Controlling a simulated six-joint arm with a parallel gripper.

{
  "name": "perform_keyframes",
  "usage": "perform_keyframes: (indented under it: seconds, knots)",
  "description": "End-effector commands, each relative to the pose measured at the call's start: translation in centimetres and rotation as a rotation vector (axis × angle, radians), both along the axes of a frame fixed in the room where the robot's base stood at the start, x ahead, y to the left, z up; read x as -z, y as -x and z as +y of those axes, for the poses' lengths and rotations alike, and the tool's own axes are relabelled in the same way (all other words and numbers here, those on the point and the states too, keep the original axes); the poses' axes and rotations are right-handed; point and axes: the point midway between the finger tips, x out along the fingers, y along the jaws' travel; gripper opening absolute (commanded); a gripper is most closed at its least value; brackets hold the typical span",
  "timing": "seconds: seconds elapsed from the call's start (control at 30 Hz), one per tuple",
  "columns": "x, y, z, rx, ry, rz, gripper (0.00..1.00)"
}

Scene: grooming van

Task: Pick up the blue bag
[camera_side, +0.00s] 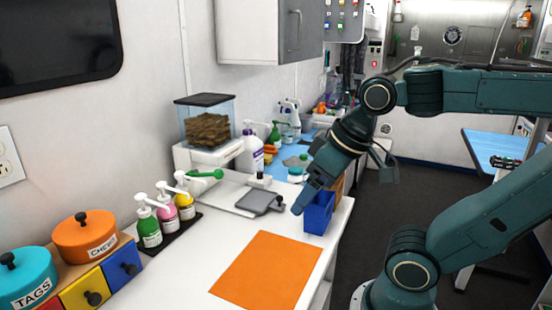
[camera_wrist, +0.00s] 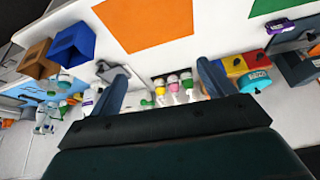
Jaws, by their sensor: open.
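The blue bag (camera_side: 319,216) is a small, open-topped, box-like bag standing on the white counter near its right edge. It also shows in the wrist view (camera_wrist: 76,43), at the upper left, outside the space between my fingers. My gripper (camera_side: 304,197) is open in the side view, above the counter and overlapping the bag's upper left in the picture. Whether it touches the bag cannot be told from this view. In the wrist view my gripper's fingers (camera_wrist: 162,70) are spread wide with nothing held between them.
A brown bag (camera_wrist: 36,60) stands beside the blue one. An orange mat (camera_side: 268,270) lies flat in front. A grey tray (camera_side: 260,202), pump bottles (camera_side: 147,228) and lidded canisters (camera_side: 86,238) line the counter's left and back. Bare counter surrounds the mat.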

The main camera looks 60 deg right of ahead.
Motion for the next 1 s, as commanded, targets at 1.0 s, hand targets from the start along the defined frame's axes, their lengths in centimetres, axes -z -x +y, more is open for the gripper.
perform_keyframes:
  seconds: [1.0]
  knots:
    - [3.9, -5.9, -21.1, 1.298, -0.321, 0.331, 0.81]
